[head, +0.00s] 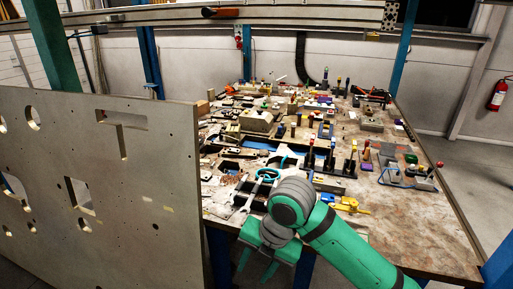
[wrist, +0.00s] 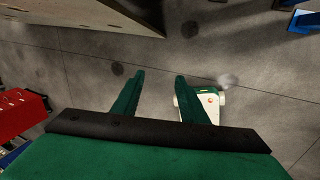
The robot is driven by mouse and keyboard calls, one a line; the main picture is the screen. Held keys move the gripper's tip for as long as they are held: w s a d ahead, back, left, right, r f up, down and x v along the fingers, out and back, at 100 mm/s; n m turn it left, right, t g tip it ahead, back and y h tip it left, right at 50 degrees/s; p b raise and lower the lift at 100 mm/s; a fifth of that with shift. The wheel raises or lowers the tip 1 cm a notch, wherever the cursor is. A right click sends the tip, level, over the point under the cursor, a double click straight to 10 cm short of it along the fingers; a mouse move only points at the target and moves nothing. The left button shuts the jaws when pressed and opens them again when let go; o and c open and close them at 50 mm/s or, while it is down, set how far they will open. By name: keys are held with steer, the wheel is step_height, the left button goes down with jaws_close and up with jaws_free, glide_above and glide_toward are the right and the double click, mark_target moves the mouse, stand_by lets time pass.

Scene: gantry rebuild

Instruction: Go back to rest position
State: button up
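My gripper (wrist: 159,76) shows in the wrist view with its two green fingers apart and only grey floor between them. In the head view my gripper (head: 254,272) hangs at the near edge of the workbench (head: 432,236), fingers pointing down. It appears empty. My green arm reaches in from the lower right and covers part of the bench's front edge.
The workbench is crowded with tools, blocks and upright handles. A tall grey panel (head: 100,190) with cut-outs stands close on the left. A red object (wrist: 20,105) lies at the left of the wrist view. Open floor (head: 480,185) shows right of the bench.

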steer(key=w+a+r+m+t+y, duration=0.1)
steer(key=w+a+m+t+y, duration=0.2)
steer(key=a, duration=0.4)
steer(key=w+a+r+m+t+y, duration=0.1)
steer(key=a+r+m+t+y, duration=0.1)
steer(key=a+m+t+y, duration=0.25)
steer(key=w+a+r+m+t+y, duration=0.1)
steer(key=w+a+m+y, duration=0.2)
steer(key=a+m, duration=0.35)
steer(key=s+d+f+m+t+h, duration=0.3)
steer(key=s+d+f+m+h, duration=0.3)
steer(key=f+m, duration=0.35)
steer(key=s+d+f+m+t+h, duration=0.3)
steer(key=s+f+m+t+h, duration=0.15)
steer(key=s+f+m, duration=0.45)
steer(key=s+d+f+g+h, duration=0.1)
steer(key=s+d, duration=0.3)
steer(key=s, duration=0.7)
steer(key=s+d+f+h, duration=0.2)
steer(key=s+d, duration=0.3)
steer(key=s, duration=0.6)
steer(key=shift+s+d+f+g, duration=0.2)
steer(key=shift+s+f+g, duration=0.1)
steer(key=shift+f+g, duration=0.1)
steer(key=shift+n, duration=0.25)
